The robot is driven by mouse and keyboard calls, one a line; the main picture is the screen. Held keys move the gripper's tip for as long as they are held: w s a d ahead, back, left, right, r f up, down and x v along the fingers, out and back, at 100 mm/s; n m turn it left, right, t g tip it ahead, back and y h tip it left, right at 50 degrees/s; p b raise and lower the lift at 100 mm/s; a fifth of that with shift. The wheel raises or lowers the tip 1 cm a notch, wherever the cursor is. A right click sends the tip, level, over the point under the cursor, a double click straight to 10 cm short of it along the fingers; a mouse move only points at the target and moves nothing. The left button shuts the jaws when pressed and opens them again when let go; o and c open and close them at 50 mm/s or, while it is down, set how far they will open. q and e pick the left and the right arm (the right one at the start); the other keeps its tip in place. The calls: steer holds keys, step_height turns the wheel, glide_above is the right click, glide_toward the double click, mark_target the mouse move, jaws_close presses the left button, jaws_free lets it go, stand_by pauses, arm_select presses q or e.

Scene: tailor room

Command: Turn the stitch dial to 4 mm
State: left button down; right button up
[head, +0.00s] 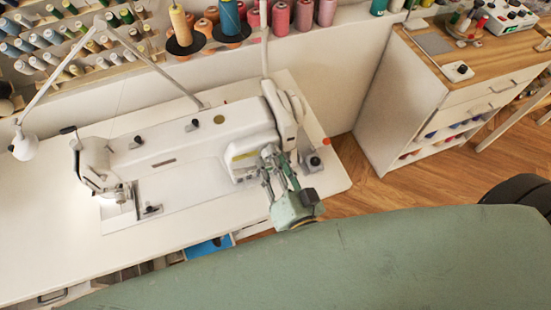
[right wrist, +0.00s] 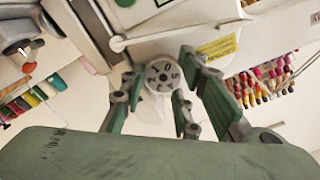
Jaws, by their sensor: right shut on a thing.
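The white sewing machine (head: 190,145) stands on a white table. Its stitch dial (right wrist: 162,78) shows in the right wrist view as a round, pale face with dark digits, too small and blurred to read a setting. My right gripper (head: 271,160) is at the right end of the machine, and its green and grey fingers hide the dial in the head view. In the right wrist view the fingers of my right gripper (right wrist: 160,72) are shut on the dial, one on each side of it. My left gripper is not in view.
The white table (head: 40,225) is mostly clear left of the machine. Thread spools (head: 280,18) stand on a rack behind it. A wooden-topped cabinet (head: 400,105) stands to the right, with floor (head: 350,185) between. A thin lamp arm (head: 60,85) rises at the left.

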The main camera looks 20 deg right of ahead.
steer(key=shift+d+f+m, duration=0.1)
steer(key=shift+d+m, duration=0.1)
steer(key=shift+m, duration=0.9)
steer(key=o, duration=1)
steer(key=shift+d, duration=0.1)
steer(key=s, duration=1.2)
steer(key=shift+d, duration=0.15)
